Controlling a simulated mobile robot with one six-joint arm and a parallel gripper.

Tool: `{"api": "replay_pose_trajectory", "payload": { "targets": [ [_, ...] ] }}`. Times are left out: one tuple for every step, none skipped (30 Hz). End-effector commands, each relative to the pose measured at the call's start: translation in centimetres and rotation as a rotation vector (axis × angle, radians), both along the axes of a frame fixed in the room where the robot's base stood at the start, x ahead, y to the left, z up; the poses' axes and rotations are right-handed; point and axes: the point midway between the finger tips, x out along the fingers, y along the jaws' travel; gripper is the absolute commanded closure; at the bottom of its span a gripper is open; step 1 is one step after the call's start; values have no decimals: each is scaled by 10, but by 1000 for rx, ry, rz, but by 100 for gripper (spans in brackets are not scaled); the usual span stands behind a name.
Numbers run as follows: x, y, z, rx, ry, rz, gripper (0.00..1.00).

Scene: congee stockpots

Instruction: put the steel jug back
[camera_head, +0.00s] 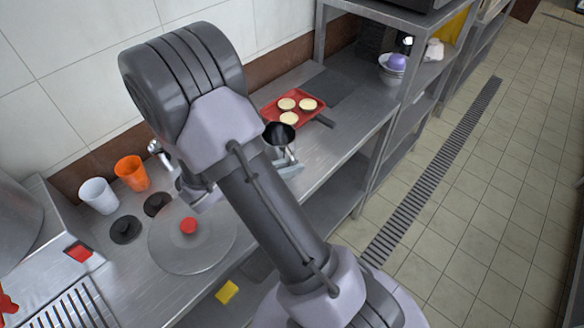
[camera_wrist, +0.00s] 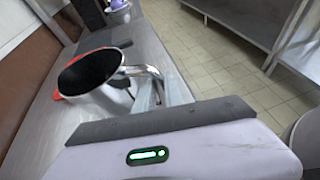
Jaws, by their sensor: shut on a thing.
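The steel jug (camera_head: 279,136) is at the middle of the counter in the head view, just in front of the red tray. It also shows in the wrist view (camera_wrist: 108,101), with its wide dark mouth visible and its looped handle towards the right. My gripper (camera_head: 289,168) is shut on the jug's handle; its fingers (camera_wrist: 163,95) show beside the handle in the wrist view. My arm hides part of the jug in the head view. I cannot tell whether the jug's base touches the counter.
A red tray (camera_head: 269,112) with three pale round pieces lies behind the jug. Left of my arm are a clear lid (camera_head: 190,261) with a red knob, an orange cup (camera_head: 132,173), a white cup (camera_head: 99,196) and two dark discs. A shelf rack stands to the right.

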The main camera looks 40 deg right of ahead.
Motion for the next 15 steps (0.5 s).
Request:
{"api": "replay_pose_trajectory", "payload": {
  "targets": [
    [0,0,0,0,0,0,100],
    [0,0,-1,0,0,0,100],
    [0,0,-2,0,0,0,100],
    [0,0,-2,0,0,0,83],
    [0,0,-2,0,0,0,77],
    [0,0,-2,0,0,0,69],
    [0,0,-2,0,0,0,65],
    [0,0,-2,0,0,0,65],
    [0,0,-2,0,0,0,65],
    [0,0,-2,0,0,0,65],
    [0,0,-2,0,0,0,65],
    [0,0,-2,0,0,0,65],
    [0,0,-2,0,0,0,65],
    [0,0,-2,0,0,0,65],
    [0,0,-1,0,0,0,65]
  ]
}}
